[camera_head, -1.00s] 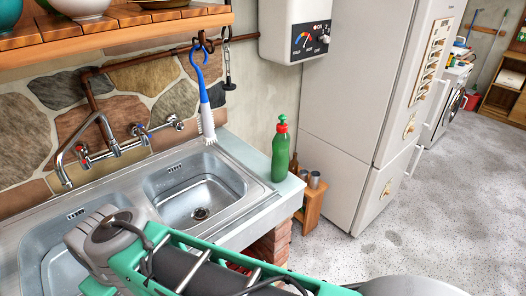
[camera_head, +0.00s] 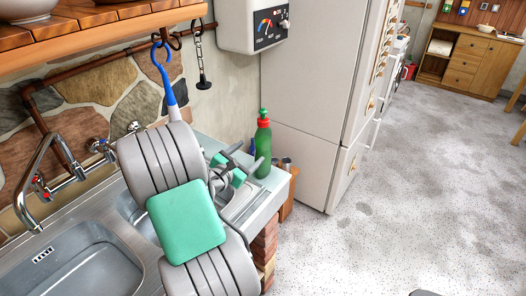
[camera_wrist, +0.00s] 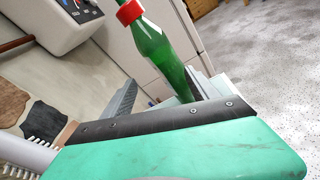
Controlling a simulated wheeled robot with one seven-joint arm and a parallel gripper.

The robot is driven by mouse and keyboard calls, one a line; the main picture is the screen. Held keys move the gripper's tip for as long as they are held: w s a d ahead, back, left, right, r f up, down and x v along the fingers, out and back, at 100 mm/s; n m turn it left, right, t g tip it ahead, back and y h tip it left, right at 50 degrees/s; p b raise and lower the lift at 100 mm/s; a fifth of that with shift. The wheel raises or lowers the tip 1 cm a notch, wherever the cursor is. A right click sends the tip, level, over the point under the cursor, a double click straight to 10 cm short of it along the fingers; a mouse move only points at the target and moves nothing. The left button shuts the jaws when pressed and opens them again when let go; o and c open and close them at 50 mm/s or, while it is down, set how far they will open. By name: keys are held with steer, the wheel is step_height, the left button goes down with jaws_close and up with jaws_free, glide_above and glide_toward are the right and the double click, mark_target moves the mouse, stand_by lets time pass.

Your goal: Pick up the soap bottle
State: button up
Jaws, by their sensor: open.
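The soap bottle (camera_head: 263,146) is green with a red collar and a green cap. It stands upright on the right end of the sink counter. In the wrist view the bottle (camera_wrist: 163,45) appears tilted, ahead of my gripper and between its two fingers, with its lower part partly hidden. My gripper (camera_head: 238,165) is open and just left of the bottle in the head view. In the wrist view its fingers (camera_wrist: 160,98) are spread apart. I cannot tell whether either finger touches the bottle.
A blue-handled brush (camera_head: 166,80) hangs from a hook above the sink (camera_head: 85,268). A grey water heater (camera_head: 255,22) hangs on the wall, and a tall white fridge (camera_head: 312,90) stands behind the bottle. Open floor lies to the right of the counter.

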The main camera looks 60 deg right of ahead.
mark_target(258, 149)
steer(key=n, duration=0.1)
steer(key=s+d+n+h, duration=0.1)
steer(key=d+n, duration=0.1)
steer(key=n, duration=0.1)
steer(key=shift+s+d+r+h, duration=0.2)
steer(key=shift+s+r+h, duration=0.1)
steer(key=shift+s, duration=0.1)
steer(key=d+p, duration=0.1)
steer(key=d, duration=0.4)
steer(key=d+p, duration=0.1)
steer(key=d, duration=0.1)
steer(key=shift+s+d+r+p, duration=0.2)
steer(key=shift+s+d+p, duration=0.05)
steer(key=shift+p, duration=0.1)
steer(key=shift+d+f, duration=0.1)
steer(key=shift+d, duration=0.05)
steer(key=shift+w, duration=0.1)
jaws_close()
